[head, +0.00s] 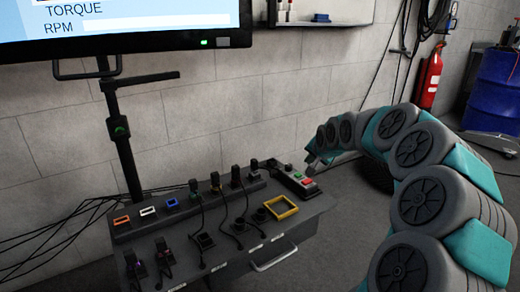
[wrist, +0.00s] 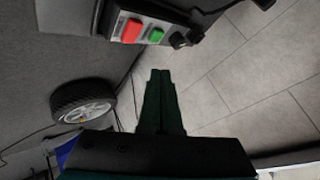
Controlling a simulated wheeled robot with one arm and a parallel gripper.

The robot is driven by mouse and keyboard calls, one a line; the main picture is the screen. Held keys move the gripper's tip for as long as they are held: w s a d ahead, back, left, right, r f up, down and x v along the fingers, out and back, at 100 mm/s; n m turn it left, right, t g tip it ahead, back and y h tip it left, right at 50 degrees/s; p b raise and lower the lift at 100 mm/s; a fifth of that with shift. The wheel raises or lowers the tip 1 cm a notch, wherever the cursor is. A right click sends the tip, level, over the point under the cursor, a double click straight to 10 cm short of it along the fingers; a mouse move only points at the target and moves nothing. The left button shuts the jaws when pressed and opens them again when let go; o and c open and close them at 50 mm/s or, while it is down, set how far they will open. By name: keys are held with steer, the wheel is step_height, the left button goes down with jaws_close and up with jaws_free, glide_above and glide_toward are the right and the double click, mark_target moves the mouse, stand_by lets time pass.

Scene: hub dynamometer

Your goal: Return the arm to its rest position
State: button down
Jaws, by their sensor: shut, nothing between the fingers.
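My arm (head: 425,205), grey with teal joints, arches in from the lower right of the head view and curves over to the right end of the control bench. My gripper (wrist: 160,75) is shut and empty in the wrist view, its dark fingers together. In the head view its end (head: 311,158) shows small, close by the red and green button box (head: 298,180). In the wrist view the red button (wrist: 132,31) and green button (wrist: 156,35) lie beyond the fingertips, apart from them in the picture. The exact gap cannot be told.
The bench (head: 215,262) carries cable plugs, coloured sockets and a yellow frame (head: 281,207). A monitor (head: 120,25) stands above it at left. A fire extinguisher (head: 430,78) and blue drum (head: 497,92) are at back right. A wheel (wrist: 84,108) lies left in the wrist view.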

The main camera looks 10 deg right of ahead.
steer(key=s+a+n+g+y, duration=0.1)
steer(key=s+a+n+g, duration=0.35)
steer(key=s+a, duration=1.15)
steer(key=s+a+f+n+g, duration=0.1)
steer(key=s+g, duration=0.1)
steer(key=s, duration=0.9)
steer(key=s+a+f+n+g, duration=0.1)
steer(key=s+f+n+g, duration=0.1)
steer(key=s, duration=1)
steer(key=s+a+f+n+g+p, duration=0.1)
steer(key=s+a+f+n+g, duration=0.1)
steer(key=s, duration=0.9)
steer(key=shift+s, duration=0.35)
steer(key=shift+f+g, duration=0.1)
steer(key=shift+g, duration=0.15)
